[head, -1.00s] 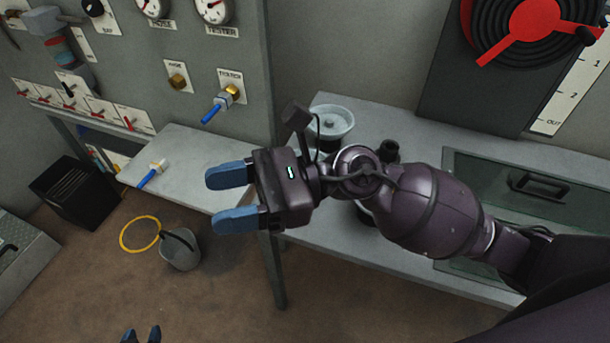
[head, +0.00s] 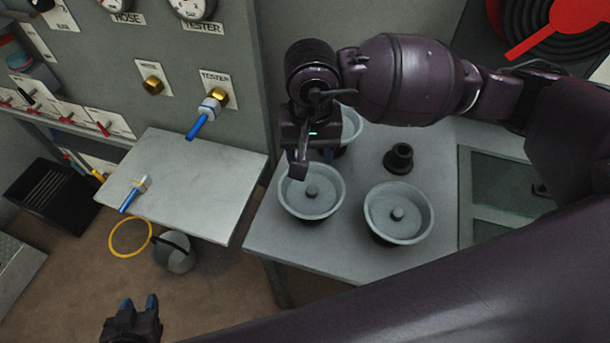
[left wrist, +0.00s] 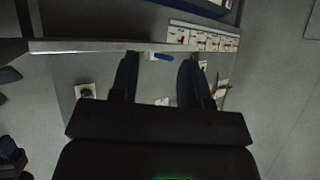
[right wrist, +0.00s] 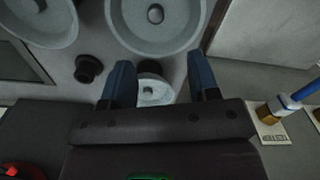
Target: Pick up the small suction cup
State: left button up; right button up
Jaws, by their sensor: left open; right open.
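Pale round cups with central knobs stand on the grey bench. The smallest pale cup (head: 351,124) is at the back, partly hidden behind my right gripper (head: 312,130). In the right wrist view this cup (right wrist: 155,90) shows between the spread fingers of my right gripper (right wrist: 160,72); I cannot tell whether they touch it. Two larger pale cups (head: 311,192) (head: 399,213) stand nearer the front. My left gripper (head: 138,303) is open and low at the lower left, away from the bench.
A small black cup-shaped part (head: 398,158) stands right of the smallest cup. A panel with a blue-handled tester fitting (head: 209,108) rises behind the bench. A lower shelf (head: 190,180) holds another blue-handled piece (head: 132,195). A bucket (head: 174,252) stands on the floor.

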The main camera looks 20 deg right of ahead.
send_over(312, 190)
jog(key=f, duration=0.4)
jog(key=shift+w+a+f, duration=0.1)
jog(key=shift+a+f, duration=0.05)
jog(key=shift+a, duration=0.05)
jog(key=shift+f, duration=0.8)
notch_tip(312, 190, down, 4)
jog(key=shift+d, duration=0.15)
jog(key=shift+f, duration=0.35)
pick_arm(q)
jog(key=shift+s, duration=0.4)
jog(key=shift+s+a+f, duration=0.1)
jog(key=shift+s+f, duration=0.1)
jog(key=shift+s, duration=0.1)
pick_arm(e)
grip_shut()
